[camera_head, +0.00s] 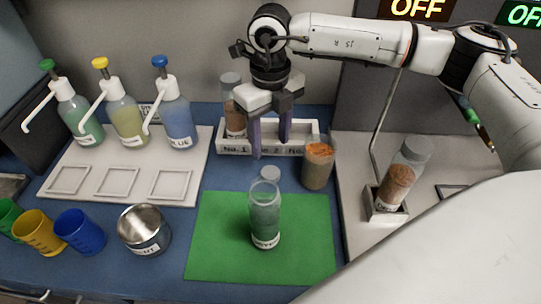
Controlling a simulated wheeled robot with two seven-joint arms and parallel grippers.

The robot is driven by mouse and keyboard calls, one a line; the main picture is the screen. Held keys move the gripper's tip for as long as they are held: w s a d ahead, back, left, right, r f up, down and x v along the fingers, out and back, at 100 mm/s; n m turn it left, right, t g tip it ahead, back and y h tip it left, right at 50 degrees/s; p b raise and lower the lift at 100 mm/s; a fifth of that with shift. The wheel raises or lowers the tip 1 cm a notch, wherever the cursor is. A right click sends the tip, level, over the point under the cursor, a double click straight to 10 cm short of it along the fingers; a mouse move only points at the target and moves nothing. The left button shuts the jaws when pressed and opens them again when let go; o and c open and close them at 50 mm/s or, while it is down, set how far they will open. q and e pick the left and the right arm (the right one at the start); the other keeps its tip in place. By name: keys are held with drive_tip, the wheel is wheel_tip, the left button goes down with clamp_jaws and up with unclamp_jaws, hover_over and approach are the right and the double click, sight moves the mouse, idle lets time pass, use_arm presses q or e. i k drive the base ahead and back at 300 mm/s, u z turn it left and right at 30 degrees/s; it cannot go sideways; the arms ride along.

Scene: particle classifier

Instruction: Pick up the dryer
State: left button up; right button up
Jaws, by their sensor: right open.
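No label that I can read clearly says dryer. A clear bottle with greenish contents (265,215) stands on the green mat (210,255); its small label is unreadable. A clear jar of brown grains (398,183) sits tilted in a small holder (376,207) at the right, its label also too small to read. My right gripper (270,146) points down with its two purple fingers apart and empty. It is in front of the white rack, above and behind the mat bottle. My left gripper is not in view.
The white rack (306,131) holds a brown-filled bottle (233,118). A beaker of brown powder (318,168) stands beside it. Pump bottles (126,122) stand on a white board at left; colored cups (80,232) and a metal cup (144,230) are in front. My right arm crosses the right side.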

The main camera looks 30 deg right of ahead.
sight(265, 198)
drive_tip(key=k, duration=1.5)
